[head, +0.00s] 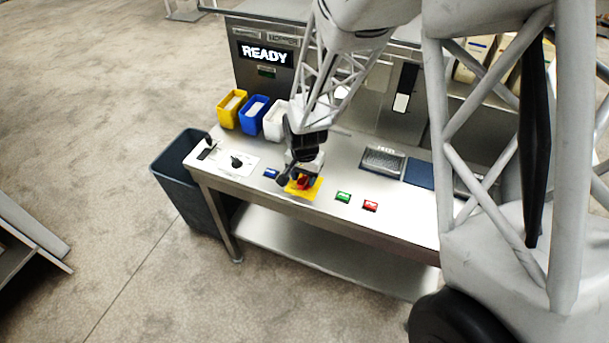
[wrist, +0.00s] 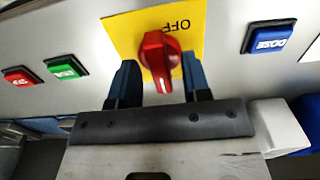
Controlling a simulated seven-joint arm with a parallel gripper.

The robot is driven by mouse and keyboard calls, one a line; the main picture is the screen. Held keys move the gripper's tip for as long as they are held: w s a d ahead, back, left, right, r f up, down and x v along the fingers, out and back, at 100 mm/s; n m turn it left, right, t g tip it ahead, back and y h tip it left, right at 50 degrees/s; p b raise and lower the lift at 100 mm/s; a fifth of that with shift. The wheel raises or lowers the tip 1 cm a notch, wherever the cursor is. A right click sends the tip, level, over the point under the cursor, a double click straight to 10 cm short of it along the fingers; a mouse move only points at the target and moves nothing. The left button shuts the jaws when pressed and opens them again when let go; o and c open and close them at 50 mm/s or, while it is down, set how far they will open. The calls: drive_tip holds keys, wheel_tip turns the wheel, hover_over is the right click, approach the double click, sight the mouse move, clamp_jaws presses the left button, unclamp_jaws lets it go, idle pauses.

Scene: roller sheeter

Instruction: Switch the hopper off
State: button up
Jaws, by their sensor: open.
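The red rotary knob (wrist: 158,52) sits on a yellow plate (wrist: 122,32) marked OFF, whose lettering is upside down in the wrist view. The knob's white line points toward the bottom of that view, away from the OFF lettering. In the wrist view my gripper (wrist: 160,75) is open, with one blue finger on each side of the knob. Gaps show between fingers and knob.
A blue DOSE button (wrist: 268,36) is beside the plate. A green button (head: 343,197) and a red button (head: 371,206) are on the other side. Yellow (head: 229,117), blue (head: 246,124) and white bins stand behind. The display (head: 265,54) reads READY.

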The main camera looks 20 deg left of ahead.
clamp_jaws()
idle(0.3)
drive_tip(key=shift+n, duration=0.3)
drive_tip(key=n, duration=0.8)
drive_tip(key=shift+n, duration=0.3)
drive_tip(key=n, duration=0.4)
drive_tip(key=shift+n, duration=0.3)
drive_tip(key=n, duration=0.4)
